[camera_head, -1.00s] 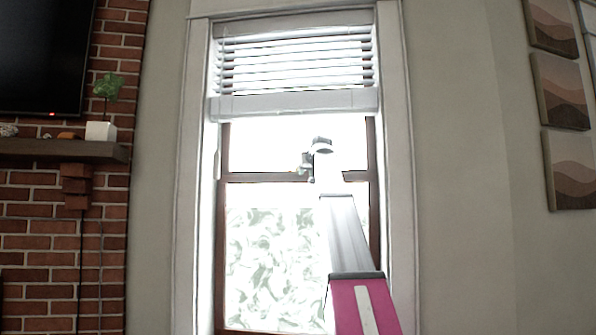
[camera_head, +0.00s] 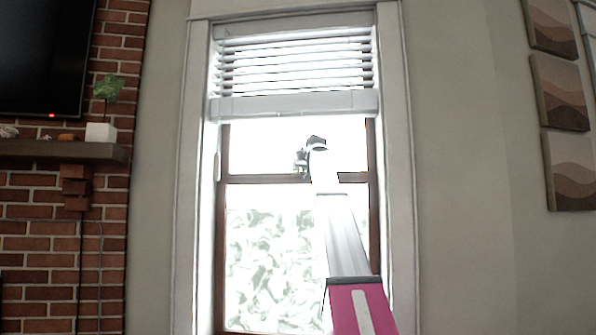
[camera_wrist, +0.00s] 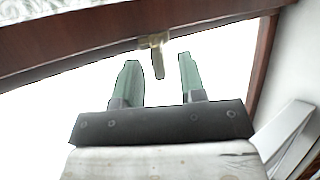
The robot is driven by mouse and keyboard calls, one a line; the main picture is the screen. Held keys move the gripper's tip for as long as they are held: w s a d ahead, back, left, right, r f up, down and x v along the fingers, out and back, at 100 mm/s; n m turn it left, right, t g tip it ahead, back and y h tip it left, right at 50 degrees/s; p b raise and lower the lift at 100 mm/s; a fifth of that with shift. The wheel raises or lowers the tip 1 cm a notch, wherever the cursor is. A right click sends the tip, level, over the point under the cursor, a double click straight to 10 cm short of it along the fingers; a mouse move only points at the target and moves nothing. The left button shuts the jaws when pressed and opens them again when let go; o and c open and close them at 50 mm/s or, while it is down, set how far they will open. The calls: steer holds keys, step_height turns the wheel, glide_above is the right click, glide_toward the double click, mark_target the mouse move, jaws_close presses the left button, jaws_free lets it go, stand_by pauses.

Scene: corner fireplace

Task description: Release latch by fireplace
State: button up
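The window (camera_head: 247,179) has a dark brown frame and a bright pane, and stands right of the brick fireplace wall (camera_head: 63,240). In the wrist view, a small brass latch (camera_wrist: 154,42) hangs from the brown window rail (camera_wrist: 90,38). My gripper (camera_wrist: 158,63) is open there, with two green fingers apart and pointing at the rail. The latch's lower tip sits between the fingertips in the picture; I cannot tell whether they touch it. In the head view my gripper (camera_head: 301,162) is small, at the middle rail; the latch cannot be made out there.
White blinds (camera_head: 295,65) cover the window's top, above my gripper. White trim (camera_head: 402,170) frames the window. A mantel (camera_head: 60,150) with a potted plant (camera_head: 101,131) is at left. Framed pictures (camera_head: 562,92) hang on the right wall.

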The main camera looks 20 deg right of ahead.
steer(key=shift+x, duration=0.85)
jaws_close()
steer(key=shift+a+h, duration=0.1)
steer(key=shift+h, duration=0.2)
steer(key=shift+w+a+m+g+h, duration=0.15)
steer(key=shift+a+m+h, duration=0.25)
steer(key=shift+m+h, duration=0.7)
steer(key=shift+a+m+g+h, duration=0.2)
steer(key=shift+a+m+h, duration=0.2)
steer(key=shift+m+h, duration=0.7)
steer(key=shift+w+a+m+g+h, duration=0.15)
steer(key=shift+a+m+h, duration=0.2)
steer(key=shift+m+h, duration=0.75)
steer(key=shift+s, duration=0.1)
